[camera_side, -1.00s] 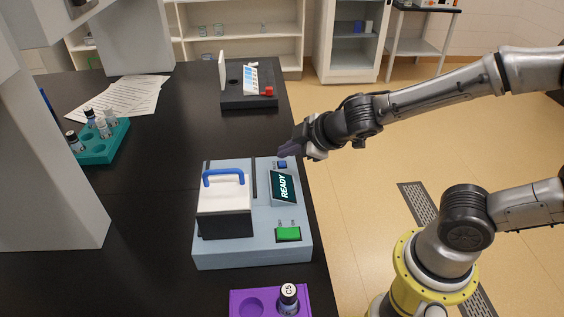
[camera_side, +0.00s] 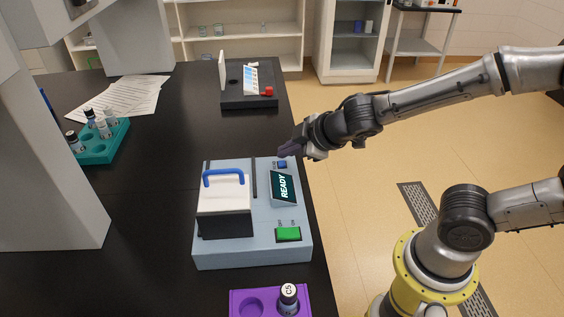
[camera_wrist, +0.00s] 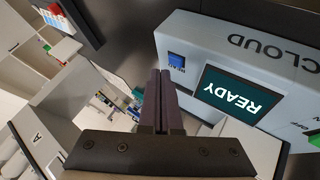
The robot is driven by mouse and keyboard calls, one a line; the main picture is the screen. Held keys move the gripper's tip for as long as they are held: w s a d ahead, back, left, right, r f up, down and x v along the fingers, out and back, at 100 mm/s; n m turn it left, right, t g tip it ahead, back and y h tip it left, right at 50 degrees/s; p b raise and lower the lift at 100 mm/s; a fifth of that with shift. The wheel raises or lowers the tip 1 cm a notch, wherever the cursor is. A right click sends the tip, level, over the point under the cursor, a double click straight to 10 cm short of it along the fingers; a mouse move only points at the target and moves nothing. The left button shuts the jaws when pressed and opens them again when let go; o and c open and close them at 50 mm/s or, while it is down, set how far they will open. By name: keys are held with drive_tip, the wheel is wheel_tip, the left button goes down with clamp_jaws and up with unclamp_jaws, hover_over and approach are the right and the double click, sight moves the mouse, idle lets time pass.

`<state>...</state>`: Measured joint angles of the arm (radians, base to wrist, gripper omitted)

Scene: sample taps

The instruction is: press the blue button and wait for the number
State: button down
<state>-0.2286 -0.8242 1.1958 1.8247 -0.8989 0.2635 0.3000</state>
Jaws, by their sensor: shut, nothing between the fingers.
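The blue button (camera_side: 282,164) sits at the back right corner of a pale blue-grey machine on the black bench. It also shows in the wrist view (camera_wrist: 176,61), with the label "READ" beside it. The display (camera_side: 284,188) reads "READY" and shows no number; it is also large in the wrist view (camera_wrist: 231,94). My gripper (camera_side: 285,152) is shut and empty. Its fingertips are just above and behind the blue button in the side view, and appear apart from it in the wrist view (camera_wrist: 160,75).
A purple holder (camera_side: 238,303) with a vial marked C5 (camera_side: 289,297) stands in front. A teal rack (camera_side: 97,157), papers and a dark device (camera_side: 236,102) lie farther off.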

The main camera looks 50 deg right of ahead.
drive_tip(key=shift+f, duration=0.15)
idle(0.4)
drive_tip(key=shift+f, duration=0.3)
drive_tip(key=shift+f, duration=0.4)
idle(0.9)
drive_tip(key=shift+r, duration=0.8)
drive_tip(key=shift+r, duration=2.5)
